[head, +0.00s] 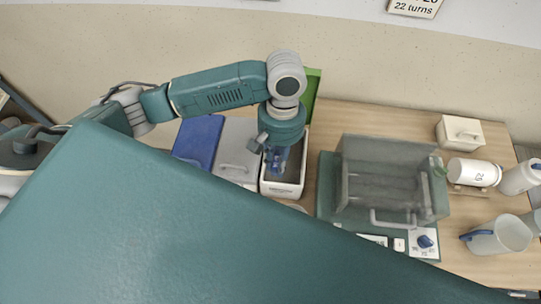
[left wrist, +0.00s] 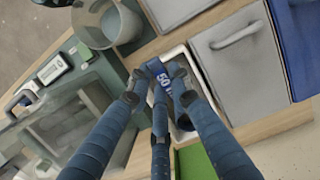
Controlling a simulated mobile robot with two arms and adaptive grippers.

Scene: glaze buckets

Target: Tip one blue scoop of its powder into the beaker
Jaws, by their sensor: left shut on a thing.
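My left gripper (head: 277,157) points down over an open white bucket (head: 283,189) with a dark inside. In the left wrist view its fingers (left wrist: 160,92) are closed on a blue scoop (left wrist: 163,78) marked "50". The scoop also shows in the head view (head: 276,163), at the bucket's opening; whether it holds powder cannot be told. My right gripper is not in view.
A balance with a clear shield (head: 390,180) stands right of the bucket. A jug with blue handle (head: 503,235) and white jars are far right.

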